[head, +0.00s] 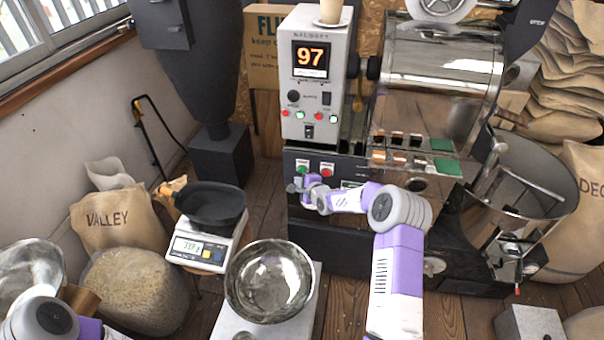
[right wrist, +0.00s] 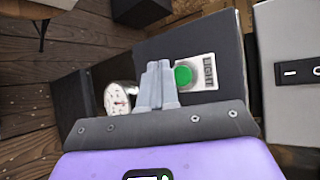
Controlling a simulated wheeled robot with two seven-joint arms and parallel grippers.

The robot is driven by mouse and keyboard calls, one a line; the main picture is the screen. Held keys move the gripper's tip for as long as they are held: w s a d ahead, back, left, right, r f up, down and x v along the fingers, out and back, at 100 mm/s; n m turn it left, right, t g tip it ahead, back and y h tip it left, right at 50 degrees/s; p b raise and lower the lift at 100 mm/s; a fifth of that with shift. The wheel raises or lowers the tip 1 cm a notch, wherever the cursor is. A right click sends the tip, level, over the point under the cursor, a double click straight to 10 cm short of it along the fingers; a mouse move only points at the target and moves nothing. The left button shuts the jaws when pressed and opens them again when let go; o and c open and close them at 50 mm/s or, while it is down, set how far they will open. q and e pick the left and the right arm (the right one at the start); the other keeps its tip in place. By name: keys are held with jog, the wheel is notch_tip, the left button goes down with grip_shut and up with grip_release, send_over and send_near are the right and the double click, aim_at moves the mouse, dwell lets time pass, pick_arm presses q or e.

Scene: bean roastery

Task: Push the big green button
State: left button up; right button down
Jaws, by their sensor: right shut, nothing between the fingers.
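The big green button (head: 302,164) sits on a white labelled plate on the dark front panel of the roaster, left of a red button (head: 327,169). The green button also shows in the right wrist view (right wrist: 183,76), just right of my fingertips. My right gripper (head: 306,184) is shut and empty, in front of the panel just below the green button. In the right wrist view its closed fingers (right wrist: 156,70) overlap the plate's edge; I cannot tell whether they touch the panel. The red button is hidden there. My left gripper is out of view.
A grey control box (head: 314,80) reading 97 stands above the panel. A scale with a black pan (head: 211,203) and a metal bowl (head: 268,281) stand to the left and front.

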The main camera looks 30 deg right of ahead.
aim_at(302, 170)
jog(key=shift+w+d+f+b, duration=0.1)
jog(key=shift+w+d+b, duration=0.3)
jog(key=shift+w+d, duration=0.25)
jog(key=shift+w, duration=0.1)
dwell(1.6)
jog(key=shift+w+d+b, duration=0.2)
jog(key=shift+w+b, duration=0.1)
jog(key=shift+b, duration=0.1)
